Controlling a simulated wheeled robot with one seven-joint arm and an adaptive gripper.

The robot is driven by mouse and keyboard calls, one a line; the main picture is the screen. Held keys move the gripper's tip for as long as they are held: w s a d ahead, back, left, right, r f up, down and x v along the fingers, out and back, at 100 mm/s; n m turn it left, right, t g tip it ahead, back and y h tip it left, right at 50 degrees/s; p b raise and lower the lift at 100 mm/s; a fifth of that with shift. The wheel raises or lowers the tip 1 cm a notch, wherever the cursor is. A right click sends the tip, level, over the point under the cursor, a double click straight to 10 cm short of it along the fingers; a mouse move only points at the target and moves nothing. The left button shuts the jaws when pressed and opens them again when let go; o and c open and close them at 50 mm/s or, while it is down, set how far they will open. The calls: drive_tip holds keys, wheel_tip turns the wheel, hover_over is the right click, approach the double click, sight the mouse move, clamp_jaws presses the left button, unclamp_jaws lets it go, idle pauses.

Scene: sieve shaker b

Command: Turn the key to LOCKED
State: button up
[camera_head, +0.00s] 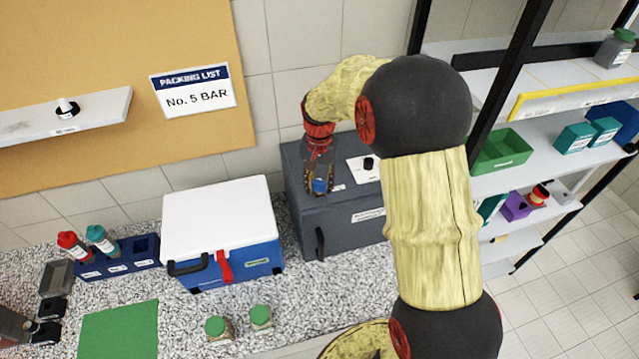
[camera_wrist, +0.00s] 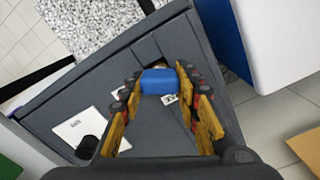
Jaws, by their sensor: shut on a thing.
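The key has a blue head (camera_head: 320,186) and stands at the top of a dark grey cabinet (camera_head: 345,215). In the wrist view the blue key head (camera_wrist: 158,82) sits between the two yellow-and-black fingers of my gripper (camera_wrist: 160,80). My gripper (camera_head: 319,187) points down at the cabinet and is shut on the key head. The key's shaft and keyhole are hidden under the head. A small white label (camera_wrist: 171,99) lies beside the key; its text is too small to read.
A white plate with a black knob (camera_head: 368,163) is on the cabinet top, right of my gripper. A blue box with a white lid (camera_head: 220,215) stands close at the left.

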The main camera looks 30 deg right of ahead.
drive_tip(key=shift+m, duration=1.3)
drive_tip(key=m, duration=1)
drive_tip(key=shift+w+r, duration=0.1)
drive_tip(key=shift+r, duration=0.05)
drive_tip(key=o, duration=1)
drive_tip(key=shift+w+a, duration=0.15)
drive_tip(key=shift+a, duration=0.05)
drive_tip(key=shift+o, duration=0.9)
drive_tip(key=shift+d, duration=0.1)
